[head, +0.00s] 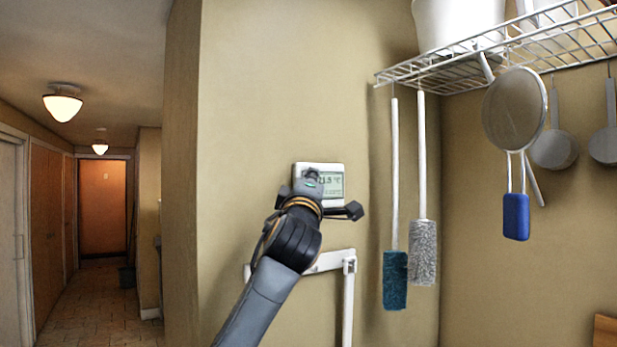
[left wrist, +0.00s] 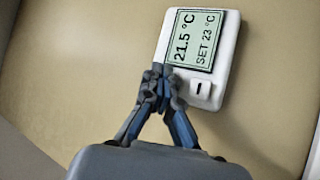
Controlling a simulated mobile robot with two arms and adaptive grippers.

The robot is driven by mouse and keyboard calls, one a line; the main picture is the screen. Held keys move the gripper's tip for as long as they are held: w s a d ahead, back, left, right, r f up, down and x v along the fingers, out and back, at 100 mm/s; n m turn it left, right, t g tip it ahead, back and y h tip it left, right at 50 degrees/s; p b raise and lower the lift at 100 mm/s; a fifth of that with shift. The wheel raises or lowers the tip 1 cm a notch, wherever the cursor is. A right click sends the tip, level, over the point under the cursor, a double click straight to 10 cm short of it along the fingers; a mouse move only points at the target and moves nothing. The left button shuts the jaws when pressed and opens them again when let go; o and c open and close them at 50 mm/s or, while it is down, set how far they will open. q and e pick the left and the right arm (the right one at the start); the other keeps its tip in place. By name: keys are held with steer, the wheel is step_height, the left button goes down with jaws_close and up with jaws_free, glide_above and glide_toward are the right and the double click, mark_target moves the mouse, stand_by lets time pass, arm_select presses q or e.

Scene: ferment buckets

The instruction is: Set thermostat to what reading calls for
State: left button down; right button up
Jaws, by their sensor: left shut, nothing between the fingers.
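The white thermostat (head: 333,168) is on the beige wall in the middle of the head view, partly covered by my left gripper (head: 311,178). In the left wrist view the thermostat (left wrist: 229,55) shows tilted, its screen (left wrist: 194,38) reading 21.5 °C and SET 23 °C. A white button (left wrist: 199,90) with a dark bar mark sits below the screen. My left gripper (left wrist: 161,72) is shut and empty. Its fingertips overlap the lower left of the thermostat, beside that button, and hide what lies there. I cannot tell whether they touch it. My right gripper is not in view.
A white bracket (head: 325,262) is on the wall below the thermostat. A wire shelf (head: 440,70) at the right has a teal-headed brush (head: 395,280), a grey-headed brush (head: 423,252), a strainer (head: 514,108) and other tools hanging. A hallway opens at the left.

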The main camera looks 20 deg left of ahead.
arm_select(q)
steer(key=shift+s+d+b, duration=0.5)
steer(key=shift+d, duration=0.1)
steer(key=shift+d+f, duration=0.1)
steer(key=s+d+b, duration=0.1)
steer(key=d, duration=0.1)
steer(key=s+d+b, duration=0.1)
steer(key=s, duration=0.1)
steer(key=shift+d, duration=0.4)
